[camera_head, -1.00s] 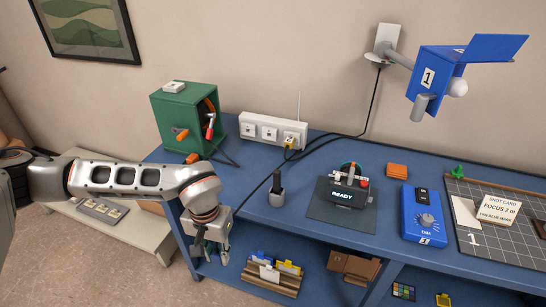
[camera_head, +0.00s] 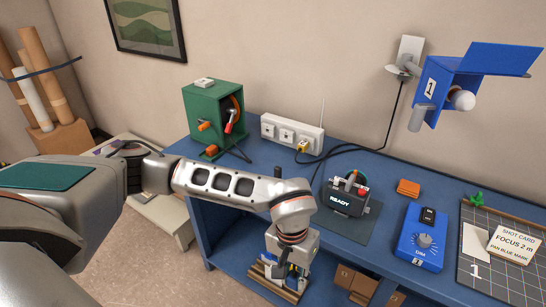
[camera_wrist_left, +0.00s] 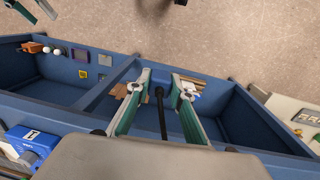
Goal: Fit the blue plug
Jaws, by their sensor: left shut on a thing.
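My left gripper (camera_head: 285,272) hangs in front of the blue desk, its fingers pointing down. Its green fingers stand close to the black cable (camera_wrist_left: 162,115) that shows between them in the left wrist view. The blue lamp (camera_head: 440,85) on the wall trails a black cable. My right gripper (camera_wrist_left: 38,10) shows at the wrist view's top left, its fingers apart.
A green box (camera_head: 212,118) with a reel stands left of the strip. A dark device reading READY (camera_head: 342,199), an orange block (camera_head: 408,188), a blue dimmer (camera_head: 418,240) and a gridded board (camera_head: 485,275) occupy the desk. Cables cross its surface. A card holder sits on the lower shelf.

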